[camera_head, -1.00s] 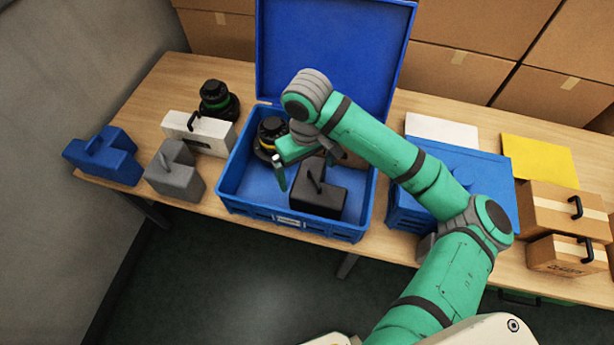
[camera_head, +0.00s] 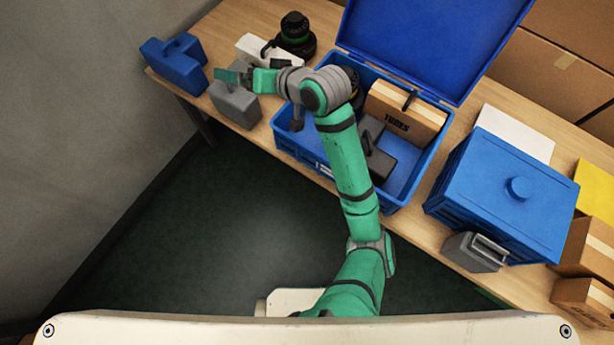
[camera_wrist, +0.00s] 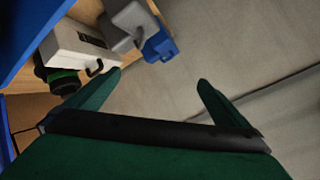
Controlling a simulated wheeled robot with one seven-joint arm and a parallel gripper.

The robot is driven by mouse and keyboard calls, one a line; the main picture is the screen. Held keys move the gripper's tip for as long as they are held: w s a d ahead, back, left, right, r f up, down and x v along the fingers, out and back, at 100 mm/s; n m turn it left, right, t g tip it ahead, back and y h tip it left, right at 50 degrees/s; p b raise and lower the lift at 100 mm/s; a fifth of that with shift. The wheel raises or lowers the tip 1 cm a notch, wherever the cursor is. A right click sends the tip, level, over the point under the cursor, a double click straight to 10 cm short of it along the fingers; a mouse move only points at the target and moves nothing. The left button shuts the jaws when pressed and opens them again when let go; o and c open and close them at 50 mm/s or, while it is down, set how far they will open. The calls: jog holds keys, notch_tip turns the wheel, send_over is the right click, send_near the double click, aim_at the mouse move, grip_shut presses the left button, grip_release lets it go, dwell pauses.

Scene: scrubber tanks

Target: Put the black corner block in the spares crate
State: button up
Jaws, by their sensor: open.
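The black corner block (camera_head: 402,160) sits inside the open blue crate (camera_head: 292,147), on its floor near the front wall. My arm hides part of the block in the head view. I cannot read a label that marks this crate as the spares crate. My gripper (camera_head: 228,77) is outside the crate, to its left, above the area of the grey block (camera_head: 236,104) and white case (camera_head: 262,50). In the wrist view its two fingers (camera_wrist: 160,80) are spread apart with nothing between them.
The crate also holds a TUBES box (camera_head: 405,108) and a dark knobbed cylinder. A blue block (camera_head: 174,62) and another dark cylinder (camera_head: 296,32) stand left. A closed blue box (camera_head: 505,185) and grey case (camera_head: 474,252) stand right. The raised lid (camera_head: 430,45) rises behind.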

jog(key=s+d+f+m+t+h, duration=0.3)
jog(key=s+f+m+t+h, duration=0.15)
jog(key=s+f, duration=0.4)
jog(key=s+d+f+m+t+h, duration=0.2)
jog(key=s+f+m+t+h, duration=0.3)
jog(key=s, duration=0.6)
jog(key=s+d+n+g, duration=0.1)
jog(key=s+d+n, duration=0.2)
jog(key=s, duration=0.6)
jog(key=s+d+n+g, duration=0.1)
jog(key=s+d+n, duration=0.3)
jog(key=s, duration=0.5)
jog(key=shift+s+d, duration=0.4)
jog(key=shift+d, duration=0.45)
